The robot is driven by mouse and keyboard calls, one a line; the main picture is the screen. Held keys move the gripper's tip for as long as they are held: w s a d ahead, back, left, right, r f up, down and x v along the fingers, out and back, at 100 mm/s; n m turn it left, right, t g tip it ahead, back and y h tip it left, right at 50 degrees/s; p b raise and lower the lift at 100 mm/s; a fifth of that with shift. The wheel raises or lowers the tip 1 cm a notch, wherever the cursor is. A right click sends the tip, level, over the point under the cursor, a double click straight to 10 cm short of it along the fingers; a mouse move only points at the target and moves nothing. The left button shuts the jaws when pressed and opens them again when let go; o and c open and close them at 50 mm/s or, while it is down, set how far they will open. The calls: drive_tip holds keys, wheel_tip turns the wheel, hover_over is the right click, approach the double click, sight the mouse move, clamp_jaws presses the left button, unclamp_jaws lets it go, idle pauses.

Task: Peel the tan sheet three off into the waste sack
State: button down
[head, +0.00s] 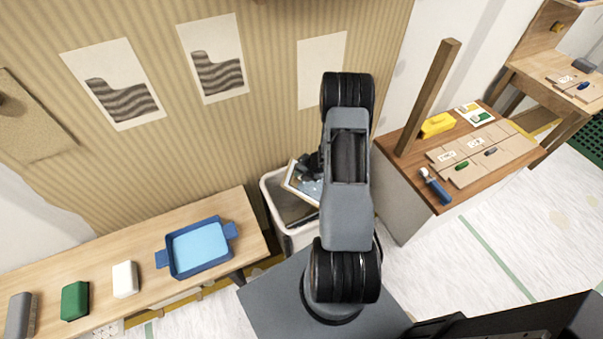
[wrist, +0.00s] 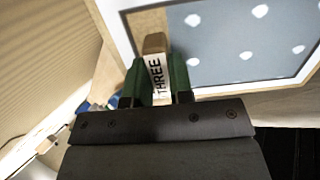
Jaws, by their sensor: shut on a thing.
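My gripper (wrist: 158,80) has green fingertips shut on a tan tab marked THREE (wrist: 157,75). The tab joins a sheet (wrist: 250,35) with a white border and a blue-grey face with white dots. In the head view the sheet (head: 299,184) is tilted over the white waste bin (head: 268,196), which has a dark grey inside. My gripper (head: 312,166) is partly hidden behind my arm there. Whether the sheet touches the bin's rim I cannot tell.
Two pale panels with dark wavy patches (head: 118,100) (head: 218,76) and a blank pale panel (head: 318,68) are on the striped wall. A bench with a blue tray (head: 170,262) stands left of the bin. A wooden-topped cabinet (head: 408,172) with a post stands right.

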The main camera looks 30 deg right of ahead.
drive_tip(key=shift+f, duration=0.25)
drive_tip(key=c, duration=0.9)
unclamp_jaws()
drive_tip(key=p+v, duration=0.2)
drive_tip(key=v, duration=1.2)
drive_tip(key=shift+w, duration=0.1)
